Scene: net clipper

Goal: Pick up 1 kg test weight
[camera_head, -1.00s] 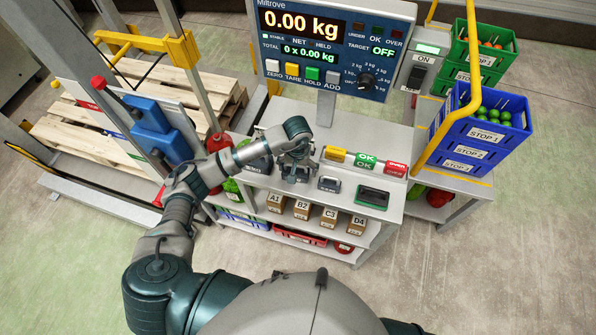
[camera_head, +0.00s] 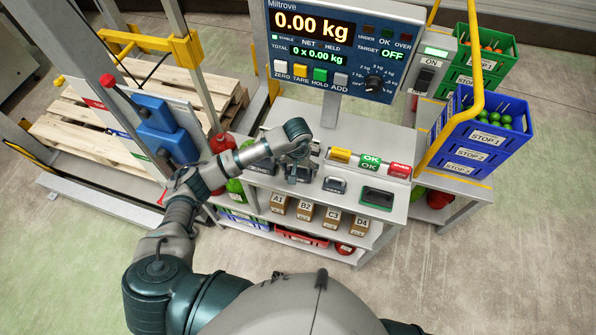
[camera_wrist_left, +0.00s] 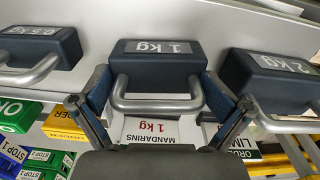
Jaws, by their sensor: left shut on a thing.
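The 1 kg test weight (camera_wrist_left: 156,58) is a dark blue-grey block with a metal handle, in the middle of the left wrist view. My left gripper (camera_wrist_left: 155,95) is shut on it, with one finger at each side of the handle end. In the head view my left gripper (camera_head: 296,160) is over the scale bench and largely hides this weight. I cannot tell whether the weight touches the surface. My right gripper is not in view.
A 0.5 kg weight (camera_wrist_left: 40,48) and a 2 kg weight (camera_wrist_left: 275,80) stand close on either side. The scale display (camera_head: 340,45) reads 0.00 kg. Blue crates (camera_head: 480,130) stand at the right. Small boxes (camera_head: 304,211) fill the shelf below.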

